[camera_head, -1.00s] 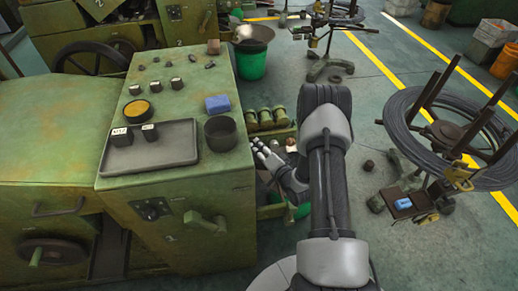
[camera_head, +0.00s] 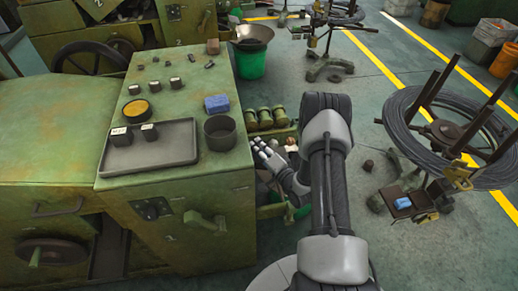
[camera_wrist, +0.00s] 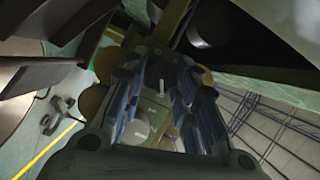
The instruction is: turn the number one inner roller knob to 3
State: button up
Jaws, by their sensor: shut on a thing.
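In the wrist view, my gripper (camera_wrist: 162,80) has its two fingers on either side of a small knob with a pale pointer (camera_wrist: 162,87), and is shut on it. A second round grey knob with a white pointer (camera_wrist: 140,132) shows on the green panel between the fingers. Any numbers around the knobs are too small to read. In the head view, my gripper (camera_head: 263,152) is beside the right side of the green machine marked 1 (camera_head: 205,180); the knobs it reaches are hidden there.
Green rollers (camera_head: 265,118) stand just behind my gripper.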

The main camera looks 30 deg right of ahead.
jog(key=o, duration=0.8)
jog(key=shift+c, duration=0.2)
jog(key=s+d+r, duration=0.1)
jog(key=s, duration=1.1)
jog(key=shift+d, duration=0.15)
jog(key=shift+w+r, duration=0.1)
